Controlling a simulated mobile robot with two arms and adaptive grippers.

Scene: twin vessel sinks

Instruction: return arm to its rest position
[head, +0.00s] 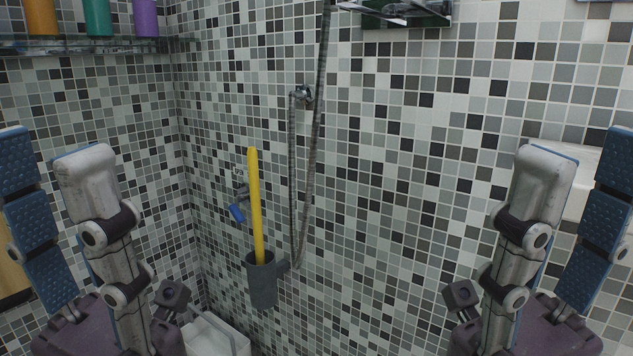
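My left gripper (48,165) is at the lower left, with its fingers pointing up. A finger with blue textured pads and a grey jointed finger stand apart, with nothing visible between them. My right gripper (580,165) is at the lower right in a mirrored pose. Its fingers are also apart and it looks empty. Both grippers are in front of the tiled wall and touch nothing that I can see. The arms behind them are mostly out of view.
A grey holder (262,285) with a yellow stick (254,205) is on the wall, beside a hanging shower hose (310,150). A glass shelf (100,44) with orange, teal and purple containers is upper left. A white object (212,337) is below. The middle is free.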

